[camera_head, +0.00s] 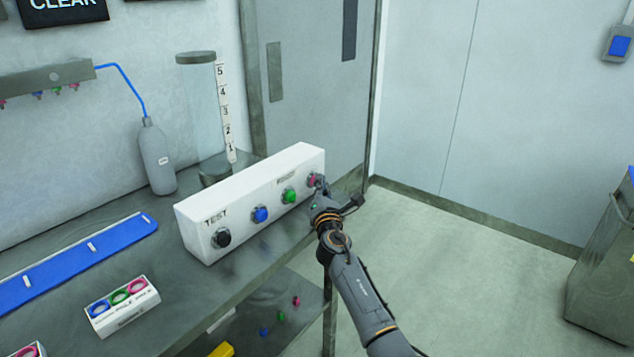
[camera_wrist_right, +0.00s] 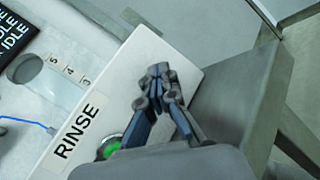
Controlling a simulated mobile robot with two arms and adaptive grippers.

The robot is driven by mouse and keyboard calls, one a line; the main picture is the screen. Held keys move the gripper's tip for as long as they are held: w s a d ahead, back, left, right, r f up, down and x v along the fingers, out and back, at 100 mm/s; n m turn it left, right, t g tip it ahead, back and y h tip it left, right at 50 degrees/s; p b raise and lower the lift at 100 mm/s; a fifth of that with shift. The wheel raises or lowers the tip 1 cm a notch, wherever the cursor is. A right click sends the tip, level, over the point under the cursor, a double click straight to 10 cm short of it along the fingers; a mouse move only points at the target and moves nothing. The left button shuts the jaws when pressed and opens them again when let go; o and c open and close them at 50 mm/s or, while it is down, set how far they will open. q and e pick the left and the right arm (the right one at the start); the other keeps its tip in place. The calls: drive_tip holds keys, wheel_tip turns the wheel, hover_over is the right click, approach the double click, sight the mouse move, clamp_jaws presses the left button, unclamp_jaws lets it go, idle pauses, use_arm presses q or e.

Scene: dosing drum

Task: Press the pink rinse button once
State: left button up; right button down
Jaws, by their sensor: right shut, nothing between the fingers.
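The pink rinse button (camera_head: 313,179) is at the right end of the front face of the white button box (camera_head: 205,206). My right gripper (camera_head: 319,187) is shut and empty, with its fingertips right at the pink button, partly covering it; I cannot tell whether they touch it. In the right wrist view the shut fingertips (camera_wrist_right: 158,72) point at the box's end beyond the RINSE label (camera_wrist_right: 78,131) and the green button (camera_wrist_right: 108,147); the pink button is hidden behind the fingers there. My left gripper is not in view.
The box also carries green (camera_head: 290,196), blue (camera_head: 260,214) and black (camera_head: 221,237) buttons. Behind it stand a clear cylinder with a number scale (camera_head: 204,110) and a grey bottle (camera_head: 156,158). A small box of coloured rings (camera_head: 122,307) lies in front. Open floor is at right.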

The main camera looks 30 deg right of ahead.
drive_tip(key=shift+a+f, duration=0.1)
drive_tip(key=shift+f, duration=0.55)
drive_tip(key=shift+s+f, duration=0.3)
drive_tip(key=shift+s+d+f, duration=0.2)
drive_tip(key=shift+s+d, duration=0.3)
drive_tip(key=shift+s, duration=0.15)
drive_tip(key=shift+s+d, duration=0.15)
drive_tip(key=shift+d, duration=0.15)
